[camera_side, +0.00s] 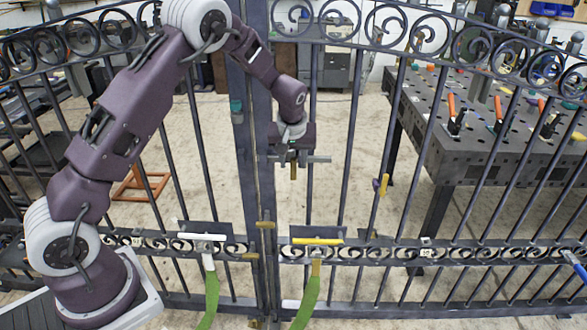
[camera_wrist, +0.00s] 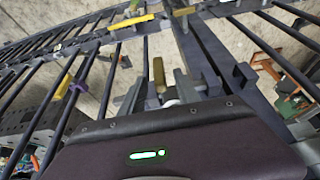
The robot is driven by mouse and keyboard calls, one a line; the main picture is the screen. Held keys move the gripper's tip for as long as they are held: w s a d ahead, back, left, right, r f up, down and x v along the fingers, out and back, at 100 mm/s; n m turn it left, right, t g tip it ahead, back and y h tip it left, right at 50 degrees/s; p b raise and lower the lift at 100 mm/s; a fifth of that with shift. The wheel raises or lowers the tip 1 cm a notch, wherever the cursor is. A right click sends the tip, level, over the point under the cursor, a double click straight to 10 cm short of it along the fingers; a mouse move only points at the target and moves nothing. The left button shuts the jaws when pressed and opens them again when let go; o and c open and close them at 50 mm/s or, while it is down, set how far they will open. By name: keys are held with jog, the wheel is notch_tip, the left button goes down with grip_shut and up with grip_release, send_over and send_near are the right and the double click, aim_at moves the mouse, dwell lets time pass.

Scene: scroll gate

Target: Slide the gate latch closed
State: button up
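In the side view, two gate leaves meet at a dark upright. A yellow bar (camera_side: 317,241) lies level on the right leaf's cross rail, and a white bar (camera_side: 206,237) lies on the left leaf's rail. A green-ended handle (camera_side: 307,300) hangs below the yellow bar, and another (camera_side: 210,292) hangs below the white one. I cannot tell which part is the latch. My gripper (camera_side: 293,172) points down, well above the yellow bar and apart from it. In the wrist view, a yellowish piece (camera_wrist: 159,74) sits between grey parts of my gripper. The finger gap is unclear.
A dark metal worktable (camera_side: 490,120) with orange-handled tools stands behind the gate at right. A yellow and purple piece (camera_side: 383,185) is on a right-leaf bar. An orange frame (camera_side: 140,183) stands behind the left leaf. Gate bars and upright posts surround my arm.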

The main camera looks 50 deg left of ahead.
aim_at(294, 168)
jog(key=x, duration=0.4)
grip_shut()
dwell(1.4)
